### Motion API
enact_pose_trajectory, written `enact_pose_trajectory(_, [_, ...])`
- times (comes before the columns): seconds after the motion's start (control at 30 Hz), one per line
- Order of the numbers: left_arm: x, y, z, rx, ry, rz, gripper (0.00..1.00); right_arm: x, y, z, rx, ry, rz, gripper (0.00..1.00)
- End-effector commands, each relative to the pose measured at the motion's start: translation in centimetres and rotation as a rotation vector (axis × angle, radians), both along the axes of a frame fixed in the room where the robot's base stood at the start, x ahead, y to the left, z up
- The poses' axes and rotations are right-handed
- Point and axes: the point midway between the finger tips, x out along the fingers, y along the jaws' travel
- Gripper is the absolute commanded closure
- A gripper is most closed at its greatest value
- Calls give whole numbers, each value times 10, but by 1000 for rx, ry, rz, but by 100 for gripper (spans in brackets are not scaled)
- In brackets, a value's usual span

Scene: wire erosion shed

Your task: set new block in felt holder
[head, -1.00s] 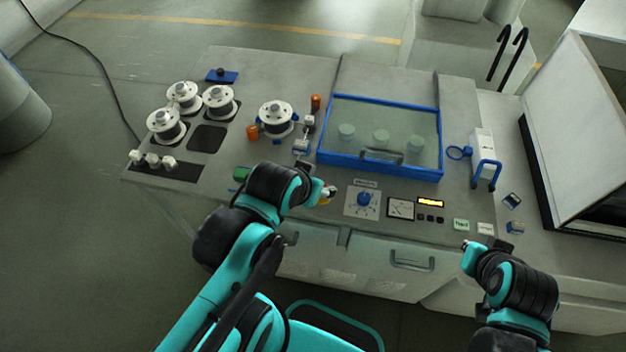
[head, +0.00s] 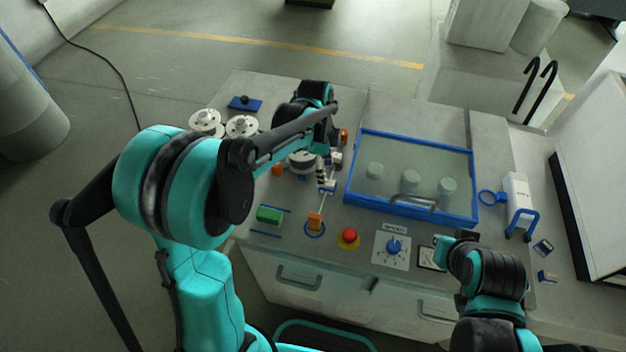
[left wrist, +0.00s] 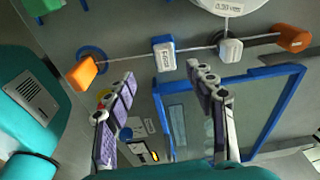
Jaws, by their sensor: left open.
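A small white-and-blue holder (left wrist: 164,55) with a label that seems to read FELT sits on a thin wire in the left wrist view. It also shows in the head view (head: 328,187). A white block (left wrist: 230,52) sits further right along the same wire. My left gripper (left wrist: 161,73) is open, its two fingers apart with nothing between them, reaching toward the holder from above. Whether a block sits inside the holder I cannot tell. My right gripper (head: 440,239) is over the front control panel, and its finger opening is unclear.
Orange pieces (left wrist: 85,73) and (left wrist: 295,38) stand at the wire's ends. The blue-framed glass cover (head: 410,180) lies to the right. A red button (head: 349,236) and green block (head: 269,214) are at the front.

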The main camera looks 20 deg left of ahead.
Motion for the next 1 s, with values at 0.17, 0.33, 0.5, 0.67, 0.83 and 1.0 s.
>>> enact_pose_trajectory(0.17, [3,-3,-17,-1,8,-34,45,0,0,-4,0,0,0,100])
enact_pose_trajectory(0.33, [4,-5,-34,-1,7,-31,45,0,0,-9,0,0,0,100])
enact_pose_trajectory(0.5, [9,-7,-54,-1,6,-30,45,0,0,-17,0,0,0,100])
enact_pose_trajectory(0.67, [11,-10,-78,-1,6,-30,45,0,0,-24,0,0,0,100])
enact_pose_trajectory(0.83, [11,-11,-82,-1,7,-29,45,0,0,-24,0,0,0,100])
enact_pose_trajectory(1.0, [11,-10,-81,-1,6,-29,66,0,0,-24,0,0,0,100])
